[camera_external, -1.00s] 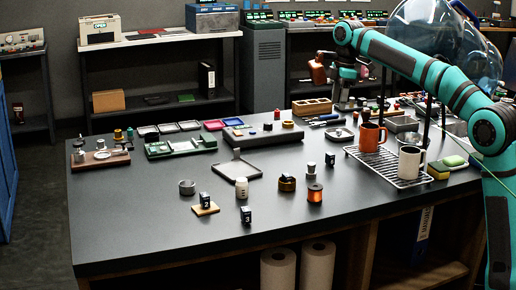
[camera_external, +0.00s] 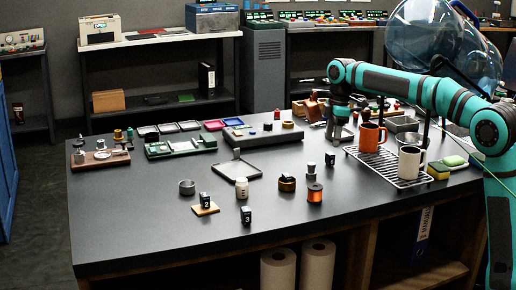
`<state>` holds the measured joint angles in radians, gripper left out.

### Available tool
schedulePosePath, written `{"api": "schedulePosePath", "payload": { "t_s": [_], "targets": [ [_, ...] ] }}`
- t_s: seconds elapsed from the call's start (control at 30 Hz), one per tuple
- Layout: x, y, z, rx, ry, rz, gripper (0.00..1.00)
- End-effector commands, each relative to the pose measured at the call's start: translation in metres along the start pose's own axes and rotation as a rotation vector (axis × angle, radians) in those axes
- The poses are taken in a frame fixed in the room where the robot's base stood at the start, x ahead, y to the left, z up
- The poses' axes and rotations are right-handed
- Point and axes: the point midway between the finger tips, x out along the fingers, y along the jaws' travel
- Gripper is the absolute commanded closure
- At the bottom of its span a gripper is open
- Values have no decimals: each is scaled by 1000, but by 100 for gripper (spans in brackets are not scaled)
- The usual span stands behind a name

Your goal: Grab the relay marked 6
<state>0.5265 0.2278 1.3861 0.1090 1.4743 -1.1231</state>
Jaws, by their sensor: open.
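A dark relay block marked 2 (camera_external: 205,199) stands on a small wooden piece at the front. A dark block marked 3 (camera_external: 246,214) stands to its right. Another small dark block (camera_external: 330,159) stands left of the rack, in front of my gripper; its mark is too small to read. I can read no 6 on any block.
A wire rack (camera_external: 392,170) holds an orange mug (camera_external: 371,137) and a white mug (camera_external: 411,161), close to my arm. A copper spool (camera_external: 315,193), a pale jar (camera_external: 242,187) and a metal cup (camera_external: 187,187) stand mid-bench. The front left of the bench is clear.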

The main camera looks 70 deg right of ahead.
Motion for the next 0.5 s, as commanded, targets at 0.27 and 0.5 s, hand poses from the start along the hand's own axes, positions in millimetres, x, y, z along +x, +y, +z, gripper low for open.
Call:
{"api": "schedulePosePath", "payload": {
  "t_s": [0.27,0.5],
  "targets": [
    [23,-2,1,0,-1,-2,45],
    [50,-2,2,0,0,0,45]
  ]
}}
